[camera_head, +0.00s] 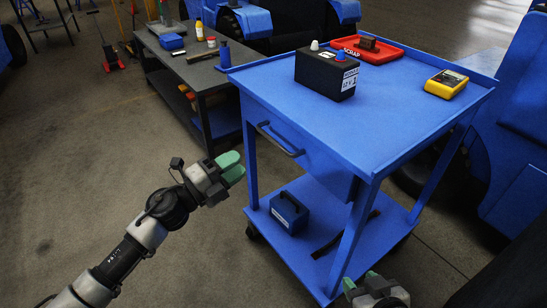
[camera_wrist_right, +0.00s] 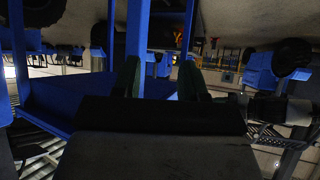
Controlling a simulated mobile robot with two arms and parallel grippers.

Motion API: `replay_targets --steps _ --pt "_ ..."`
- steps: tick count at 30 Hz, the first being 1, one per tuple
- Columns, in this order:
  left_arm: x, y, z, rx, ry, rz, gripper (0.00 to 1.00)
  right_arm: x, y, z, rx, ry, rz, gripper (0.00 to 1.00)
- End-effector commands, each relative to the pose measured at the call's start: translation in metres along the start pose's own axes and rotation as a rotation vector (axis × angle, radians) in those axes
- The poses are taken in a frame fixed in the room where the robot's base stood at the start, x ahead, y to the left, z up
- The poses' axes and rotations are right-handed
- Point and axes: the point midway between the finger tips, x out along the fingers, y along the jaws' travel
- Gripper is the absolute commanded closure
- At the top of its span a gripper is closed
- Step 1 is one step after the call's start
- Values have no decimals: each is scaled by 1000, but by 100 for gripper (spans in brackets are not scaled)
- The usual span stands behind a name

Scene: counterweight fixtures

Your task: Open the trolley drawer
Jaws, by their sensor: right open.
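The blue trolley (camera_head: 390,125) stands right of centre in the head view. Its drawer (camera_head: 312,155) is under the top and looks shut. The dark bar handle (camera_head: 282,141) is on the drawer front. My left gripper (camera_head: 233,168), with green fingertips, is left of and below the handle, apart from it. Its fingers look close together, and I cannot tell whether they are open. My right gripper (camera_head: 361,281) is low, near the trolley's front leg. It is open and empty; its spread fingers also show in the right wrist view (camera_wrist_right: 158,80).
On the trolley top are a black box (camera_head: 325,75), a red scrap tray (camera_head: 385,52) and a yellow meter (camera_head: 446,84). A blue weight (camera_head: 289,212) is on the lower shelf. A grey bench (camera_head: 190,68) stands behind left.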

Motion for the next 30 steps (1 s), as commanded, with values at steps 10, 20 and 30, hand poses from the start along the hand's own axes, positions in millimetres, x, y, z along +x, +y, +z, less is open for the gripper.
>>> replay_targets --steps 10,20,30 --pt "42 -5 -7 27 26 -8 64 -3 -1 -12 -1 70 -3 57" --pt "97 -4 -7 26 23 -7 64 0 -5 -35 -1 232 -13 57" --pt "110 -5 -8 24 22 -5 64 -2 -6 -43 -1 289 -16 57"
